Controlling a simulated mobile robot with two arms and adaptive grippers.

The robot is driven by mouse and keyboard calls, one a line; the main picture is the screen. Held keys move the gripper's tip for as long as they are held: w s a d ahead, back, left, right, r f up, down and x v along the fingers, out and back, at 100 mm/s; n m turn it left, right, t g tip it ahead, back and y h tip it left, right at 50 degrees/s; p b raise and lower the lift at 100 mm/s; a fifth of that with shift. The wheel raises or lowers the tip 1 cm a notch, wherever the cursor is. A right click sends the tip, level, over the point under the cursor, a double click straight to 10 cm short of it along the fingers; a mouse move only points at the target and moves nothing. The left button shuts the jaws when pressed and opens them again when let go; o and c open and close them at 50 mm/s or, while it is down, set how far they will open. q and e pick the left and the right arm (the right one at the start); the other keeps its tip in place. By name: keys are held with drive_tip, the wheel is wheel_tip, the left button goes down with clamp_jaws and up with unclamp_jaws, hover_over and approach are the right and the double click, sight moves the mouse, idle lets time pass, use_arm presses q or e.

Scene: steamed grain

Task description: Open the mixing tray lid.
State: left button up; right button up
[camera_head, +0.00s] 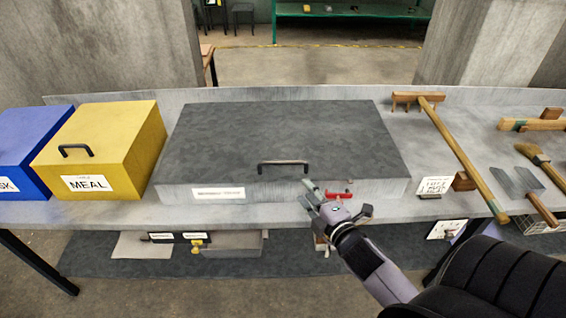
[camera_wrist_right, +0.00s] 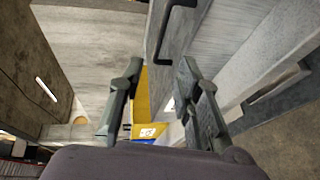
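The mixing tray is a wide grey box on the bench with a closed dark grey lid (camera_head: 285,130) and a white label (camera_head: 218,193) on its front. A black bar handle (camera_head: 283,163) sits near the lid's front edge. My right gripper (camera_head: 322,192) is at the tray's front, just below and right of the handle. In the right wrist view its two fingers (camera_wrist_right: 160,70) are apart with nothing between them. The dark handle (camera_wrist_right: 166,30) shows ahead of the fingertips there, apart from them. My left gripper is not in view.
A yellow MEAL box (camera_head: 110,135) and a blue box (camera_head: 28,140) stand left of the tray. A wooden-handled rake (camera_head: 455,145), a small sign (camera_head: 434,186) and hand tools (camera_head: 535,190) lie to the right. A shelf under the bench holds flat items.

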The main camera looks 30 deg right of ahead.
sight(283, 162)
drive_tip(key=p+x, duration=0.1)
drive_tip(key=x, duration=1.5)
drive_tip(key=shift+c, duration=0.3)
clamp_jaws()
